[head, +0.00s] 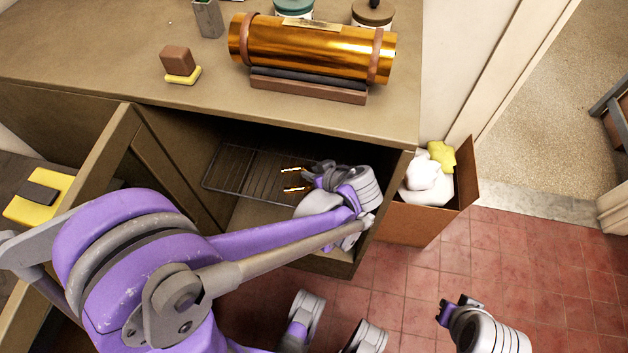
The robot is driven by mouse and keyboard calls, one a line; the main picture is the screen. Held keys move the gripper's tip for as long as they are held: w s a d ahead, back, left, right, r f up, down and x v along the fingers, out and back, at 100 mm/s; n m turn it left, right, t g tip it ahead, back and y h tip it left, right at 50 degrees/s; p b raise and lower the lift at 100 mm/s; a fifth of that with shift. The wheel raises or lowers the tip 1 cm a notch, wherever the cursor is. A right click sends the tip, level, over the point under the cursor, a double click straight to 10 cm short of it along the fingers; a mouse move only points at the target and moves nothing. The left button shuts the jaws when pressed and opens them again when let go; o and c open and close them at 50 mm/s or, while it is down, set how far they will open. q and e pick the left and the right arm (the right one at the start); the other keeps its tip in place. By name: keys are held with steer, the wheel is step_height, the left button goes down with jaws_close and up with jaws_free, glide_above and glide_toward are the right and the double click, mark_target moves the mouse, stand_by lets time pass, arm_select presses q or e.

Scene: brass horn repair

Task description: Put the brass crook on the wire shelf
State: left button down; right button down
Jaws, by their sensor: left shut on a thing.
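The wire shelf (228,172) is a dark metal grid inside the open cabinet under the counter. My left gripper (312,178) reaches into the cabinet from the front right and is shut on the brass crook (293,188). Two short shiny brass ends of the crook stick out to the left of the gripper, over the right part of the shelf. The gripper hides the rest of it. I cannot tell whether the crook touches the wires. My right gripper (456,306) is low at the right, over the tiled floor, away from the cabinet; its fingers are unclear.
The cabinet door (95,190) stands open at the left. On the counter (120,60) lie a large brass tube (310,50) on a cradle and a brown block (178,61). A cardboard box (415,225) with cloths stands right of the cabinet. The tiled floor (540,270) is clear.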

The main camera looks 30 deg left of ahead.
arm_select(q)
step_height(320, 180, down, 4)
steer(key=shift+r+b, duration=0.1)
steer(key=shift+b, duration=0.6)
steer(key=shift+w+f, duration=0.2)
steer(key=shift+f, duration=0.1)
steer(key=shift+f, duration=0.15)
steer(key=c, duration=0.7)
jaws_free()
